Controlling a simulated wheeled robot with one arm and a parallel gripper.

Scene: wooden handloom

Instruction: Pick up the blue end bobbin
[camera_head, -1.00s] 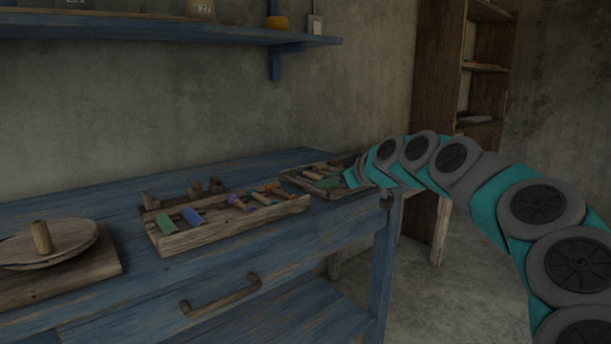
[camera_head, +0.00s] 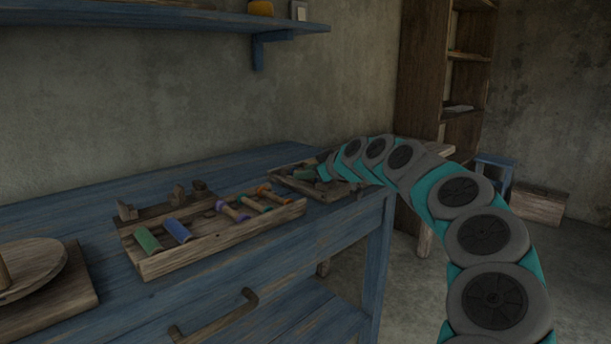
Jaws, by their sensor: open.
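A blue bobbin (camera_head: 177,230) lies in the near wooden tray (camera_head: 215,238) on the blue bench, beside a green bobbin (camera_head: 147,239) at the tray's left end. Purple-and-wood and orange-and-wood bobbins lie further right in the same tray. My gripper (camera_head: 324,168) is at the far end of my teal and grey arm, above or beside a second tray at the back right. It is well to the right of the blue bobbin and holds nothing that I can see. Its fingers are small and dark in this view, and whether it touches the second tray cannot be told.
The second tray (camera_head: 285,178) holds a green piece and is partly hidden by my arm. A round wooden disc (camera_head: 32,262) on a board stands at the left. A blue wall shelf (camera_head: 150,18) hangs above. The bench's front has a drawer handle (camera_head: 215,322).

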